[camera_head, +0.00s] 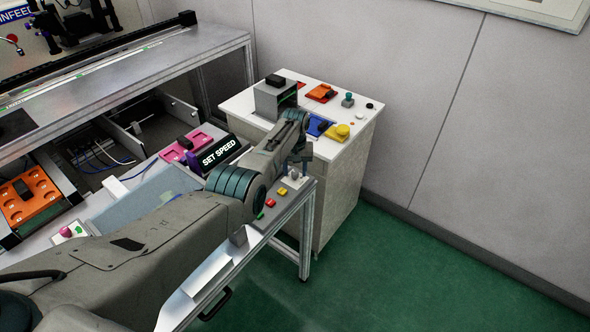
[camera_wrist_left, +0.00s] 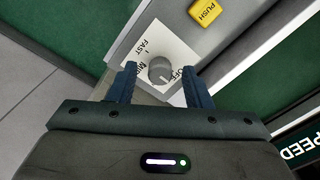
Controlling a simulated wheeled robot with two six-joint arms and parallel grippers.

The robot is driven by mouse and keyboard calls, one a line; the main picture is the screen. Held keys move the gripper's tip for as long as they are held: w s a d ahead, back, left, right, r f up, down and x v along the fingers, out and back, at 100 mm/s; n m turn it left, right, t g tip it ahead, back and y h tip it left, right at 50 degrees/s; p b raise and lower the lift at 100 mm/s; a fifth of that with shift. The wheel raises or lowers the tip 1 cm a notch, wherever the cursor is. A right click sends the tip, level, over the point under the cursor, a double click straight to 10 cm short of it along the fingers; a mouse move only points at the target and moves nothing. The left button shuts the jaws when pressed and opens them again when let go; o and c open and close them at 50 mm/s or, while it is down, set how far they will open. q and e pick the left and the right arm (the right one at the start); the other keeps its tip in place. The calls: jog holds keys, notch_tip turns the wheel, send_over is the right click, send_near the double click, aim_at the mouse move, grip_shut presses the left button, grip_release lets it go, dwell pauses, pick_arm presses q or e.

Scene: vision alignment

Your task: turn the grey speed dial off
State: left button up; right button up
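The grey speed dial (camera_wrist_left: 161,71) is a round knob on a white plate (camera_wrist_left: 158,44) with printed words, among them FAST and OFF. My left gripper (camera_wrist_left: 161,78) is open, one blue finger on each side of the dial, with gaps visible between fingers and knob. I cannot tell for sure which word the dial points to. In the head view my left gripper (camera_head: 298,162) reaches over the end of the grey control panel, and the dial (camera_head: 294,175) shows small beneath it. My right gripper is not in view.
Yellow (camera_head: 283,191), red (camera_head: 270,202) and green buttons sit beside the dial on the panel; the yellow one reads PUSH in the wrist view (camera_wrist_left: 205,11). A SET SPEED sign (camera_head: 220,153) stands just left. A white-topped cabinet (camera_head: 338,152) with coloured parts stands behind.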

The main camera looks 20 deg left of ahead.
aim_at(295, 172)
pick_arm(q)
jog(key=shift+r, duration=0.35)
notch_tip(295, 172, up, 10)
dwell(0.4)
jog(key=shift+s+f, duration=0.1)
